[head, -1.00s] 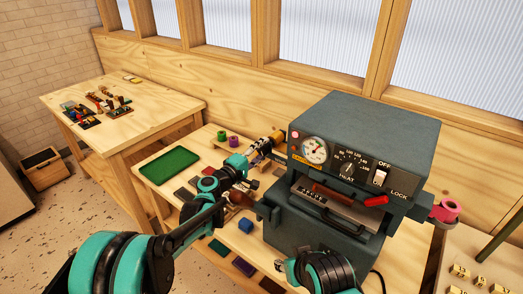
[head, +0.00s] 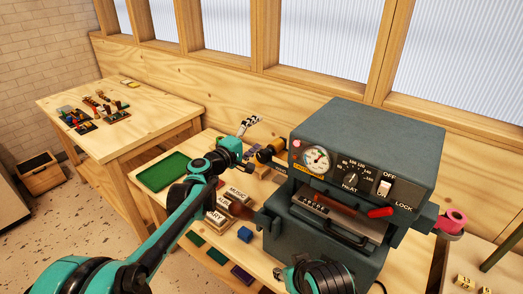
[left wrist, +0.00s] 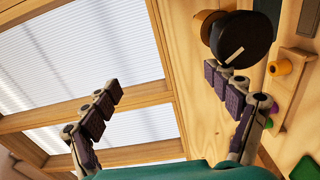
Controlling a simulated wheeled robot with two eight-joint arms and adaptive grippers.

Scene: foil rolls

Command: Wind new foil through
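The stamping machine (head: 365,130) stands on the bench. A gold foil roll (head: 277,146) with a black end disc sits at its left side. In the left wrist view the black disc (left wrist: 245,38) with a white line partly hides the roll. A pink roll (head: 453,220) sits at the machine's right side. My left gripper (head: 250,122) is beyond the roll's left in the head view, fingers spread and empty. The left wrist view shows the fingers apart (left wrist: 163,82), the right one close to the disc; contact cannot be told. My right gripper is not visible.
An orange spool (left wrist: 280,67) stands in a wooden holder beside purple and green ones. A green tray (head: 164,171), lettered blocks (head: 215,215) and coloured pieces lie on the bench. A brown handle (head: 240,208) juts from the machine's left. A second table (head: 130,125) stands behind left.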

